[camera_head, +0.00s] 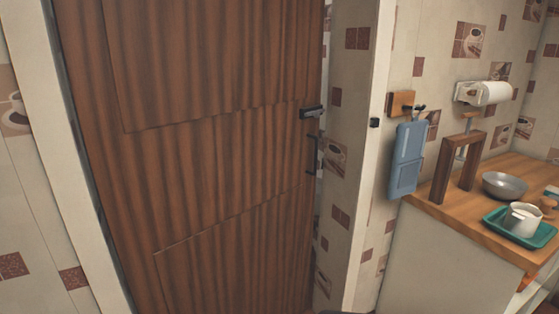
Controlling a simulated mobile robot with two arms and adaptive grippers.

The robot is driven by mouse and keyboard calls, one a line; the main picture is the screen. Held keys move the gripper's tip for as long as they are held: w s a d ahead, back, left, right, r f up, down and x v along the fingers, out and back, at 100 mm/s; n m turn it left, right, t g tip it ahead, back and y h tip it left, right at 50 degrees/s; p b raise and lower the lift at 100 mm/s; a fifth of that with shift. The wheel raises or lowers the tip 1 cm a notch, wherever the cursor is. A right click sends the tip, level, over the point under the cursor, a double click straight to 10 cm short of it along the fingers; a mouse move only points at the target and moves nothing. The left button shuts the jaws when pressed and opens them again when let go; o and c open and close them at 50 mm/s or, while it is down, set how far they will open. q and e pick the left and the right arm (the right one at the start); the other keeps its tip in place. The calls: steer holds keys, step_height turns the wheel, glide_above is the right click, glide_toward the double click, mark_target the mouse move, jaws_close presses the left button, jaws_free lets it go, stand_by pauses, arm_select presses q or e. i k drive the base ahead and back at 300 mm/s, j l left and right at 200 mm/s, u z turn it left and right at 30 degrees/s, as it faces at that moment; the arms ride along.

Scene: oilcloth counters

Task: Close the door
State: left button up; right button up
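A brown wooden door (200,150) fills the left and middle of the head view. It is ajar: a gap showing tiled wall lies between its right edge and the right door post. A dark latch (312,112) and a dark pull handle (313,155) sit near the door's right edge. A small dark catch (375,122) is on the white door frame (368,150). Neither of my grippers can be made out in this view.
To the right stands a counter (470,215) with a wooden stand (440,175), a metal bowl (504,185) and a green tray (520,237) holding a white cup (523,217). A blue board (406,160) hangs beside the door frame. A paper roll (490,93) is on the wall.

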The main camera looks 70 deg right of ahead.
mark_target(201, 146)
steer(key=z, duration=1.85)
